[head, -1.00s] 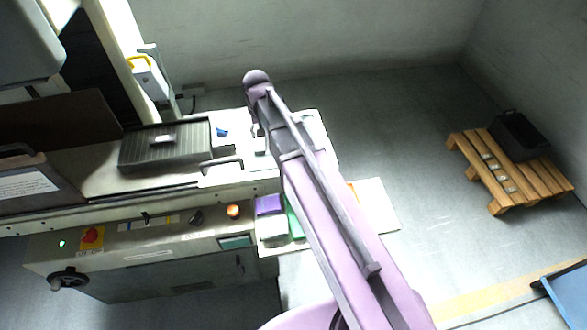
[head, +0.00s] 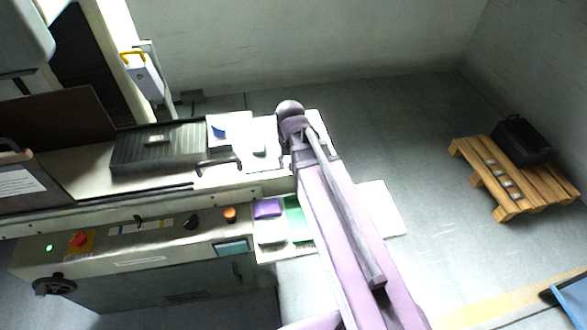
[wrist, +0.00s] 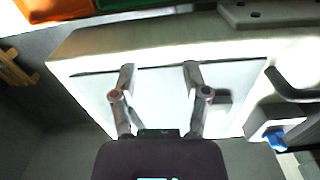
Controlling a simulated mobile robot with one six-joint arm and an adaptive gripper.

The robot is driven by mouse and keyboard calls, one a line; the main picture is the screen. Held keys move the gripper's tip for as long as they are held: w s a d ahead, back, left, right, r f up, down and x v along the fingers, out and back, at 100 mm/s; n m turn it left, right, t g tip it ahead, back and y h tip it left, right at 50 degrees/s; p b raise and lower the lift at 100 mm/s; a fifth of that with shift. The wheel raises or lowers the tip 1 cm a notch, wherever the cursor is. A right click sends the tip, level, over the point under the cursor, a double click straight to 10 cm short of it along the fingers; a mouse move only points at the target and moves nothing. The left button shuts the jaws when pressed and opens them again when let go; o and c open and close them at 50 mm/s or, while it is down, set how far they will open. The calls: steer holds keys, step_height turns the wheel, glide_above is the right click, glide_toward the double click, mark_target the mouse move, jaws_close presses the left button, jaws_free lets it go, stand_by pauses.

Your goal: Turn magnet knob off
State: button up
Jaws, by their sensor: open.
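The machine's front panel carries a red knob on a yellow plate (head: 79,240), a black knob (head: 190,221), a dark lever or knob over coloured marks (head: 138,222) and an orange button (head: 229,213). I cannot read which one is the magnet knob. A dark ribbed block (head: 185,146) with a small pale piece on top lies on the bench. My gripper (wrist: 158,68) is open and empty in the wrist view, its two fingers apart over a pale flat surface (wrist: 150,95). In the head view my arm hides the fingers, at the bench's right end, right of the knobs.
Purple (head: 267,208) and green (head: 297,218) bins sit beside the panel's right end. A black bar handle (head: 218,164) stands up from the bench. A wooden pallet (head: 505,185) with a black crate (head: 522,139) is at the right. Floor between is clear.

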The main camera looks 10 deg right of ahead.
steer(key=shift+s+d+f, duration=0.25)
steer(key=shift+s+f, duration=0.05)
steer(key=shift+s, duration=0.15)
steer(key=shift+n, duration=0.6)
steer(key=s+d, duration=0.1)
steer(key=s, duration=0.1)
steer(key=s+d, duration=0.1)
steer(key=shift+s+d, duration=0.1)
steer(key=shift+s, duration=0.3)
